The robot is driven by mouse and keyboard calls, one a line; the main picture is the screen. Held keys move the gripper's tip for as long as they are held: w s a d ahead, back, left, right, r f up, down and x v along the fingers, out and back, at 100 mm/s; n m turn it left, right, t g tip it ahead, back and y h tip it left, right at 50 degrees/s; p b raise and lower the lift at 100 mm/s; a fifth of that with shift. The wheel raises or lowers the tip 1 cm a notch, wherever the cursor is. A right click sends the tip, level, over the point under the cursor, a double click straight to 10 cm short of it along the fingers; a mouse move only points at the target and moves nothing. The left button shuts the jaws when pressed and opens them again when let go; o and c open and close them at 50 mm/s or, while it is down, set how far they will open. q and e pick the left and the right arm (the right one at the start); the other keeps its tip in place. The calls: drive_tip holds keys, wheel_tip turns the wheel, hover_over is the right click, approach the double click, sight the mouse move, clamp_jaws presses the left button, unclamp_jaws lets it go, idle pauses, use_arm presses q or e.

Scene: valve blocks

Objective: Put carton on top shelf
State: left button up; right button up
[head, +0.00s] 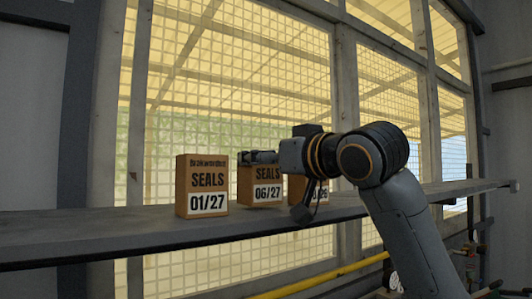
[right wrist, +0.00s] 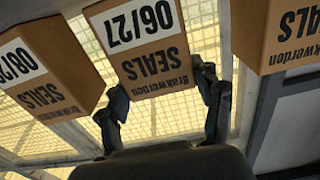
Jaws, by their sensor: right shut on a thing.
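A brown carton marked SEALS 06/27 (head: 259,186) is in the middle of the shelf (head: 120,228) in the head view. It also shows upside down in the right wrist view (right wrist: 140,45), between the two fingers. My right gripper (head: 258,157) reaches in from the right and is shut on the upper part of this carton. I cannot tell whether the carton's base touches the shelf. A carton marked 01/27 (head: 202,186) stands to its left. Another carton (head: 297,188) is to its right, partly hidden by my arm. My left gripper is not in view.
A window with wire mesh (head: 230,80) and grey posts stands behind the shelf. A yellow pipe (head: 315,280) runs below it. The shelf is clear left of the 01/27 carton. In the right wrist view, neighbouring cartons (right wrist: 45,65) (right wrist: 275,35) flank the held one.

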drive_tip(key=shift+w+f, duration=0.15)
drive_tip(key=shift+f, duration=0.2)
drive_tip(key=o, duration=1.1)
drive_tip(key=shift+o, duration=1.4)
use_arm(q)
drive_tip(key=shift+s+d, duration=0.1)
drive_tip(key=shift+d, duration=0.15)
use_arm(e)
drive_tip(key=shift+s, duration=0.2)
use_arm(q)
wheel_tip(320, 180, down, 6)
drive_tip(key=b, duration=0.6)
use_arm(e)
drive_tip(key=v, duration=1.2)
